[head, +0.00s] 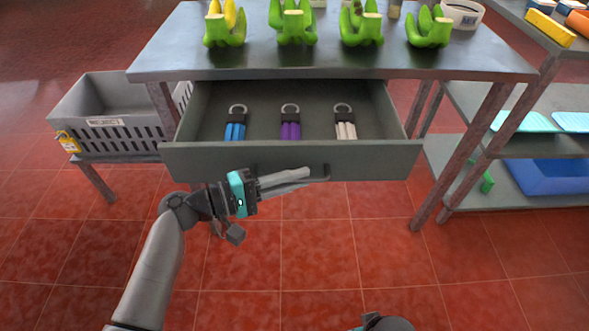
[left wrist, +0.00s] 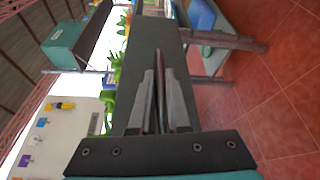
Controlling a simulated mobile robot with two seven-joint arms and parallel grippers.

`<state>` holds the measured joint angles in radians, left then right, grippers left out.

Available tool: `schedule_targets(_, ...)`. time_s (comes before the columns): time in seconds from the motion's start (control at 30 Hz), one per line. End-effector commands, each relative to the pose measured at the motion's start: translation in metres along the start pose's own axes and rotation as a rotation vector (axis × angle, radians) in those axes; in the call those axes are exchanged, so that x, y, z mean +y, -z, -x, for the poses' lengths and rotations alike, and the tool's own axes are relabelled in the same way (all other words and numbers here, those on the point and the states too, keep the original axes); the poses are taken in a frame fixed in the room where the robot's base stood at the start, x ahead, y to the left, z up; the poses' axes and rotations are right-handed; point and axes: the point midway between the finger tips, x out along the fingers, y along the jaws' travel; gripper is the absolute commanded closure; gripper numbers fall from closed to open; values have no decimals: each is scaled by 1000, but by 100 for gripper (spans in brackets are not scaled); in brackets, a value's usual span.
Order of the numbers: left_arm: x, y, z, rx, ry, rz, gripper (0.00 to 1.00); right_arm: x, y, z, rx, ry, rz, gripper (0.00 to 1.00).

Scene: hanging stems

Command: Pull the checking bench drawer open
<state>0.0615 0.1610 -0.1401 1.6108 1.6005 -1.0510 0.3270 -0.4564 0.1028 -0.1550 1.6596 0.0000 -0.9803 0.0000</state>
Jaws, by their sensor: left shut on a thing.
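The checking bench drawer (head: 290,161) is pulled out below the grey bench top (head: 330,62), with its inside showing. In it lie a blue item (head: 235,131), a purple item (head: 290,130) and a white item (head: 345,129), each with a ring. My left gripper (head: 318,174) is shut on the dark drawer handle (head: 326,171) at the front panel. In the left wrist view the fingers (left wrist: 160,100) close around the handle, and the drawer front (left wrist: 150,45) is behind them. My right gripper is not clearly seen; only a dark part of me shows at the bottom edge.
Several green banana bunches (head: 293,24) and a white roll (head: 463,14) stand on the bench top. A grey crate (head: 105,105) is at the left. A shelf with a blue bin (head: 548,177) is at the right. The red floor in front is clear.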

Motion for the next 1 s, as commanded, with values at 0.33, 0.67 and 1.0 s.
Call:
schedule_targets(0.33, -1, -3, 1, -1, 2, 0, 100, 1, -2, -4, 1, -1, 1, 50)
schedule_targets(0.67, -1, -3, 1, -1, 1, 0, 67, 1, -2, -4, 0, -1, 1, 50)
schedule_targets(1.0, 0, -3, 1, -1, 0, 0, 55, 1, -2, -4, 0, -1, 1, 50)
